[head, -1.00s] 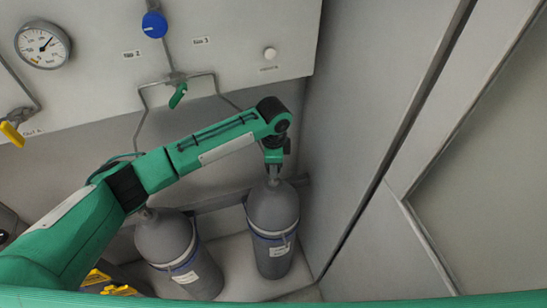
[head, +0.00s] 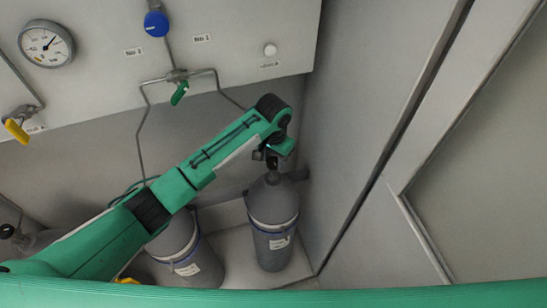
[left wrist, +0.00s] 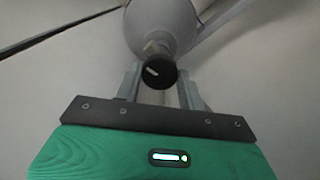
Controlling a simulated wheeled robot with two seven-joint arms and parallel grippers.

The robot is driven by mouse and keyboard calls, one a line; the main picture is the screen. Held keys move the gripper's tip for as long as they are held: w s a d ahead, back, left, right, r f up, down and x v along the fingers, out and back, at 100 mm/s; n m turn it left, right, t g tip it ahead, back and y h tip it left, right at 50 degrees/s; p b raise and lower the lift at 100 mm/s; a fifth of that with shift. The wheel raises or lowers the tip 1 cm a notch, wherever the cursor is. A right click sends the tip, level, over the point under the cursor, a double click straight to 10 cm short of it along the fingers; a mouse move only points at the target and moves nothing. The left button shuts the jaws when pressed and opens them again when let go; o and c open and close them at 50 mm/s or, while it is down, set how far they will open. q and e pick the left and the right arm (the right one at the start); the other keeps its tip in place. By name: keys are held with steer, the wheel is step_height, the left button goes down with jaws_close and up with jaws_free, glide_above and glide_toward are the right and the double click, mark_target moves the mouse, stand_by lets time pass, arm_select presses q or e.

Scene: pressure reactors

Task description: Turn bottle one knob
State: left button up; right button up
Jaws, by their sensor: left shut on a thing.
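Two grey gas bottles stand side by side: the right-hand bottle (head: 272,207) and the left-hand bottle (head: 184,250), partly behind my left arm. Their label text is too small to read. My left gripper (head: 272,161) is at the top of the right-hand bottle. In the left wrist view, the round black knob (left wrist: 157,71) with a pale mark sits on the bottle's valve, between the gripper's two fingers. The gripper is shut on this knob. The bottle (left wrist: 161,22) shows behind it. In the head view the gripper mostly hides the knob. My right gripper is out of view.
A wall panel above holds a pressure gauge (head: 46,43), a blue knob (head: 156,23), a green valve handle (head: 179,93) and a yellow handle (head: 17,131). Thin pipes run down behind my arm. A grey side wall (head: 345,130) stands close on the right.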

arm_select(q)
steer(key=n, duration=0.4)
steer(key=shift+n, duration=0.3)
steer(key=n, duration=0.3)
steer(key=shift+n, duration=0.3)
steer(key=n, duration=0.4)
steer(key=shift+n, duration=1.7)
steer(key=o, duration=1)
steer(key=shift+c, duration=0.2)
